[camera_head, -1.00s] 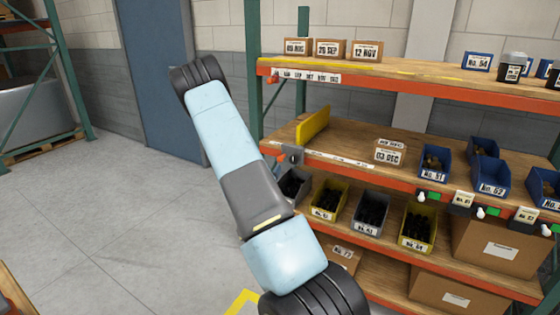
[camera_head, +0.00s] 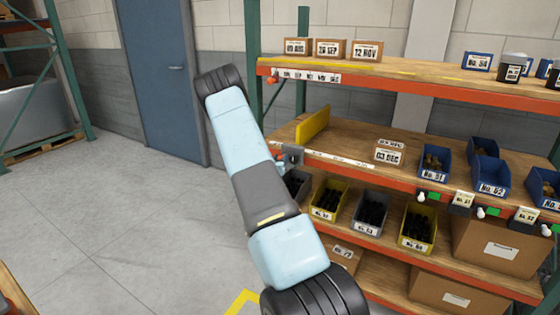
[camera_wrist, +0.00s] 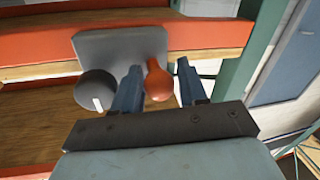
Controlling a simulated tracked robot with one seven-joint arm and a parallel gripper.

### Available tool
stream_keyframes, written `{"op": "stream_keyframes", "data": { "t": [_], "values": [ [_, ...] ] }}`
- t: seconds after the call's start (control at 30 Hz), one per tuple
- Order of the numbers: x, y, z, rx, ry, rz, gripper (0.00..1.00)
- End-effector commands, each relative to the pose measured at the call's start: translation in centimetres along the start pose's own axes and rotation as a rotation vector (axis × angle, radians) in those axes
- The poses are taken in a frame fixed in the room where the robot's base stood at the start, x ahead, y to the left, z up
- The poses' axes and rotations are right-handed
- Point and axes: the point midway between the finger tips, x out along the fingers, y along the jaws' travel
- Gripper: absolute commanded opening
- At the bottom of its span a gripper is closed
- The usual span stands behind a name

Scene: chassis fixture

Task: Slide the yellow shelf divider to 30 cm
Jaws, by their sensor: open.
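The yellow divider (camera_head: 313,125) stands upright near the left end of the middle shelf (camera_head: 350,140). A grey bracket (camera_head: 292,153) sits below it at the shelf's front edge; its plate also shows in the wrist view (camera_wrist: 105,46). An orange-red knob (camera_wrist: 157,82) and a dark round dial (camera_wrist: 95,90) with a white mark are at the plate. My gripper (camera_wrist: 158,78) is open, its blue fingers on either side of the orange knob, which is closer to the left finger. In the head view my arm mostly hides the gripper.
A pale strip (camera_head: 340,158) runs along the shelf's front edge; its markings are unreadable. A small box (camera_head: 389,152) and blue bins (camera_head: 433,162) stand farther right. Yellow and grey bins (camera_head: 329,200) are below. The green rack post (camera_head: 253,80) is at left.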

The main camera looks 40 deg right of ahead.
Motion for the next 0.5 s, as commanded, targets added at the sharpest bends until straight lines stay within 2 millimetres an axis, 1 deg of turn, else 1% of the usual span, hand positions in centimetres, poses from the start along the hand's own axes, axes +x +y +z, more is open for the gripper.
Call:
{"op": "stream_keyframes", "data": {
  "t": [0.07, 0.5],
  "values": [
    [-0.02, -0.01, 0.0, 0.0, 0.0, 0.0, 0.42],
    [-0.06, -0.05, 0.0, 0.0, 0.0, -0.001, 0.0]
  ]
}}
